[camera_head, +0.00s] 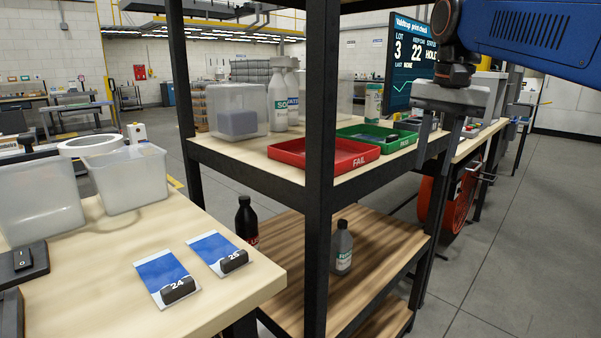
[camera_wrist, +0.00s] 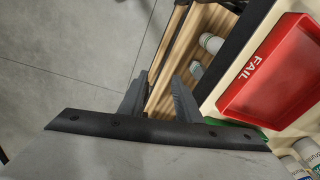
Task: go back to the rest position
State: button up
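My gripper (camera_head: 434,168) hangs from my blue arm at the upper right of the head view, its fingers pointing down. It is beside the right end of the shelf rack. In the wrist view the two fingers (camera_wrist: 160,76) stand apart with floor and wooden shelf visible between them. The gripper is open and holds nothing. The red FAIL tray (camera_head: 322,154) is on the upper shelf, left of the gripper; it also shows empty at the right of the wrist view (camera_wrist: 275,75). The green PASS tray (camera_head: 385,139) holds a dark item and is nearer the gripper.
A black rack post (camera_head: 320,110) stands in front. A monitor (camera_head: 402,60) is behind the gripper. Bottles and a clear bin (camera_head: 238,108) stand on the upper shelf. Two blue-and-white cards (camera_head: 161,272) with black pieces lie on the left table (camera_head: 110,310). Floor at right (camera_head: 540,230) is clear.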

jog(key=s+f+n+t, duration=0.1)
jog(key=s+f+n, duration=0.1)
jog(key=s+f, duration=0.4)
jog(key=s+d+f+n+t, duration=0.1)
jog(key=s+f, duration=0.6)
jog(key=f, duration=0.7)
jog(key=s+d+f+n+t, duration=0.1)
jog(key=s+f+n, duration=0.2)
jog(key=s+f, duration=0.4)
notch_tip(320, 180, down, 3)
jog(key=shift+r, duration=0.1)
